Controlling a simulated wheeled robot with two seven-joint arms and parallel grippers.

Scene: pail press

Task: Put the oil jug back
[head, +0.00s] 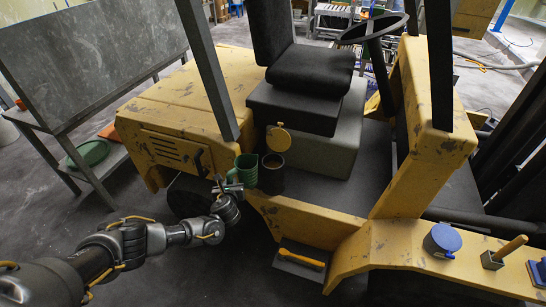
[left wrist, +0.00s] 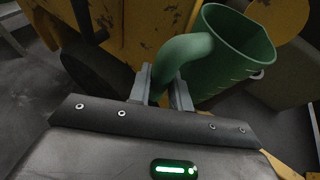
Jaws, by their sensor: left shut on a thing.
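The green oil jug (head: 246,168) is upright with its open top up, beside the yellow forklift's side. My left gripper (head: 226,187) is shut on the jug's handle. In the left wrist view, the jug (left wrist: 232,65) shows its open mouth and its thick curved handle between the fingers of my left gripper (left wrist: 163,88). Just right of the jug in the head view is a dark round cup-like holder (head: 272,180) with a tan inside. I cannot tell whether the jug touches it. My right gripper is not in view.
A yellow round cap (head: 278,138) stands behind the holder, near the seat base (head: 320,138). A blue-lidded pot (head: 442,240) and a wooden-handled tool (head: 505,252) are at right. A grey bench (head: 70,130) is at left.

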